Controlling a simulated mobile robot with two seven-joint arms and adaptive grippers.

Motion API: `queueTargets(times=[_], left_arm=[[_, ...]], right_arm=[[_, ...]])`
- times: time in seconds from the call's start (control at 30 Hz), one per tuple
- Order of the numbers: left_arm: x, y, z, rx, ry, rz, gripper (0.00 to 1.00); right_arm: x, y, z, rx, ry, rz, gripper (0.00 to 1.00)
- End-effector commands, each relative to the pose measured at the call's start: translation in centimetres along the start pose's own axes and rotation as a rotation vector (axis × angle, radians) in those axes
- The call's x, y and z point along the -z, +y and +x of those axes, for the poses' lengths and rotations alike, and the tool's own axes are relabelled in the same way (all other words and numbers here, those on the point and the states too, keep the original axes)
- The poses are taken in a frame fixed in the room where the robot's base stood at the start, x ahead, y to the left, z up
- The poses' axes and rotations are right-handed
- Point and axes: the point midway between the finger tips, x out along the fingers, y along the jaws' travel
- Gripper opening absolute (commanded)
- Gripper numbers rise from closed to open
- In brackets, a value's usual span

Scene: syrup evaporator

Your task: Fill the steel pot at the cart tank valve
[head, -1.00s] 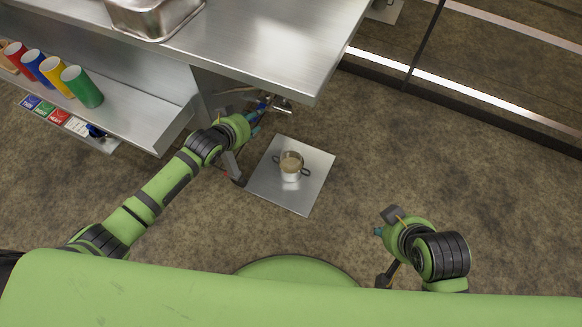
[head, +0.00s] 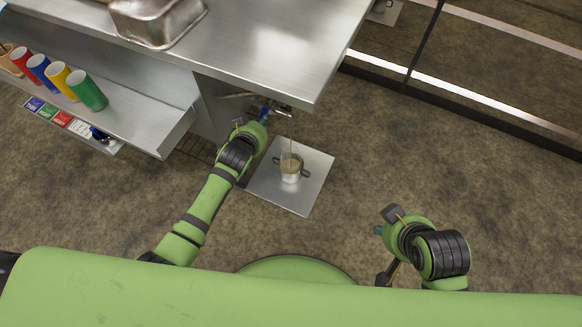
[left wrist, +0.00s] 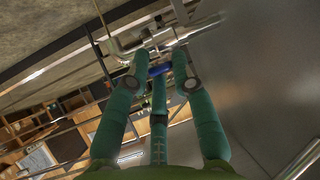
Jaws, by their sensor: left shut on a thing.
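The steel pot (head: 290,178) with two dark side handles stands upright on a square metal plate on the floor. It holds tan liquid, and a thin brownish stream appears to fall into it from above. The valve (head: 283,111) sticks out under the steel table's edge, above the pot; its pipework also shows in the left wrist view (left wrist: 172,38). My left gripper (head: 264,114) is shut on the blue valve handle (left wrist: 160,70), mostly hidden between the fingers. My right gripper (head: 379,230) hangs low at the right, away from the pot; its fingers are too unclear to judge.
The plate (head: 309,199) has bare room around the pot. The steel table (head: 270,60) overhangs the valve and carries a metal pan (head: 158,22). A lower shelf (head: 140,118) at left holds several coloured cups. The floor between plate and right arm is clear.

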Motion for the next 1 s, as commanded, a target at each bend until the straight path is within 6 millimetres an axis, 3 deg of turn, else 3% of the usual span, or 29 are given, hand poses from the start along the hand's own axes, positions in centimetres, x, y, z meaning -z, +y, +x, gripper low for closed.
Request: queueTargets(times=[0.27, 0.5, 1.0], left_arm=[[-0.6, 0.1, 0.0, 0.007, -0.013, -0.004, 0.0], [-0.8, 1.4, 0.3, 0.09, -0.012, -0.068, 0.0], [-0.8, 1.6, 0.1, 0.125, -0.018, -0.081, 0.0]], right_arm=[[0.0, 0.0, 0.1, 0.0, 0.0, 0.0, 0.0], [-0.5, -0.1, 1.0, 0.0, 0.0, 0.0, 0.0], [-0.6, -0.1, 1.1, 0.0, 0.0, 0.0, 0.0]])
